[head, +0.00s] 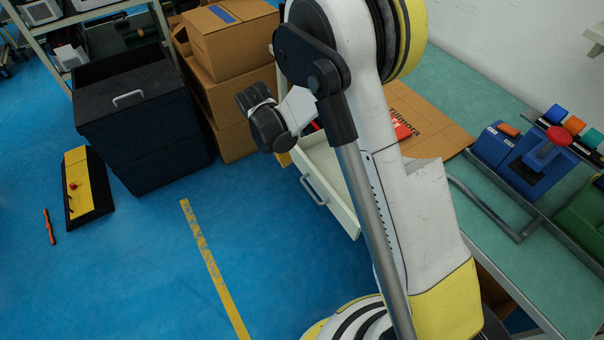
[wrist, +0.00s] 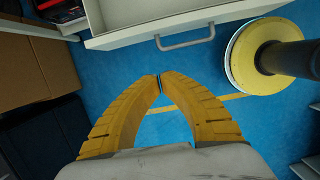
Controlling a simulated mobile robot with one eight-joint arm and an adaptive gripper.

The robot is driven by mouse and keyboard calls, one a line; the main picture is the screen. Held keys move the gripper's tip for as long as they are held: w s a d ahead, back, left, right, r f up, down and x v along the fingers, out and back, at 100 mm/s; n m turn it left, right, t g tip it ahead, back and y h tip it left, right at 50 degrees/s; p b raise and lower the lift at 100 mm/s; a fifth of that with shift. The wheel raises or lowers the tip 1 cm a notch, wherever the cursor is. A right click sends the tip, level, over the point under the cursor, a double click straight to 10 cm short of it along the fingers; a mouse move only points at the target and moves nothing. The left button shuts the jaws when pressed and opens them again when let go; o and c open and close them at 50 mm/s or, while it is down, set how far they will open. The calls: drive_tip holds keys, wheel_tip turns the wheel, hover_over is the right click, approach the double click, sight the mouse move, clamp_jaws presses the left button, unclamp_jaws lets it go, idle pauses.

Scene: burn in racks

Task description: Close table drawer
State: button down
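The pale table drawer (head: 345,203) stands pulled out from under the green-topped table (head: 455,75) in the head view. My arm hides part of it. Its grey bar handle (head: 314,191) faces the open floor. In the wrist view the drawer front (wrist: 118,40) and its handle (wrist: 186,41) lie across the top, beyond my fingertips. My gripper (wrist: 159,80) has two yellow fingers whose tips meet, with nothing visible between them. The fingertips appear apart from the drawer. In the head view my gripper is mostly hidden behind my wrist.
A black drawer cabinet (head: 150,125) and stacked cardboard boxes (head: 232,45) stand left of the drawer. A flat cardboard sheet (head: 430,118) and blue clamp-like equipment (head: 540,165) lie on the table. The blue floor (head: 150,260) in front of the drawer is clear, with a yellow line (head: 212,265).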

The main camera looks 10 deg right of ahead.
drive_tip(key=x, duration=0.2)
drive_tip(key=b, duration=0.6)
approach(302, 172)
drive_tip(key=s+f, duration=0.4)
drive_tip(key=shift+d, duration=0.25)
drive_tip(key=shift+w+d+r, duration=0.15)
drive_tip(key=shift+w+d, duration=0.05)
drive_tip(key=shift+d, duration=0.1)
